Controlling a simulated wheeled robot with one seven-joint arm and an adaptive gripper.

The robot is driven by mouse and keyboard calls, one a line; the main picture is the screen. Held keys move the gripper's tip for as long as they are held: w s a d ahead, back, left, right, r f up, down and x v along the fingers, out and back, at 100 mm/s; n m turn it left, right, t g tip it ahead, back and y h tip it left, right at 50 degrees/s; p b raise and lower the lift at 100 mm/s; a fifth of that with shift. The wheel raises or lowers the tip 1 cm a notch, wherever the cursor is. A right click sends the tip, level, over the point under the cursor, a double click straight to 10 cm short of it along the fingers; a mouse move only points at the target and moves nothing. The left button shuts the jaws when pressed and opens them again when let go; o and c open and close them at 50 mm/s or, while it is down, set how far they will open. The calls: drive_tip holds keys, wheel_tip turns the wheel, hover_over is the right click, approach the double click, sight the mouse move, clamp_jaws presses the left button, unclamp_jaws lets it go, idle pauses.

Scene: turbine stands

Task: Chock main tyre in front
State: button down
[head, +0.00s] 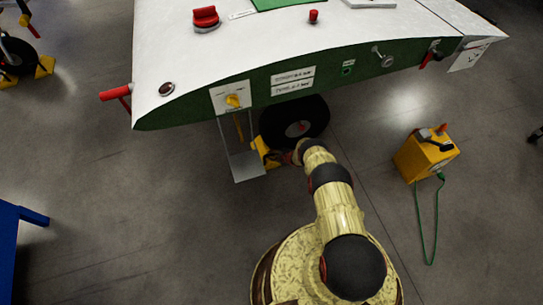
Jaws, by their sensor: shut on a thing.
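The black main tyre (303,122) with a grey hub stands on the floor under the white and green wing. A yellow chock (262,149) is on the tyre's lower left side, close to it. I cannot tell if it touches the tyre or the floor. My arm reaches from the bottom of the picture towards the tyre. My gripper (281,158) is at the chock's right end and is shut on it. The fingers are small and partly hidden by my wrist.
A clear hanging panel (246,168) stands just left of the chock. The wing (230,60) overhangs the tyre, with a red rod (115,93) at left. A yellow box (424,157) with a green cable is at right. A blue table (8,240) is at left.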

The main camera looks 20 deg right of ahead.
drive_tip(key=shift+w+d+r, duration=0.1)
drive_tip(key=shift+d, duration=0.3)
drive_tip(key=c, duration=1.7)
unclamp_jaws()
drive_tip(key=shift+o, duration=0.2)
drive_tip(key=shift+s, duration=0.25)
drive_tip(key=o, duration=0.5)
drive_tip(key=shift+o, duration=0.5)
drive_tip(key=shift+w, duration=0.1)
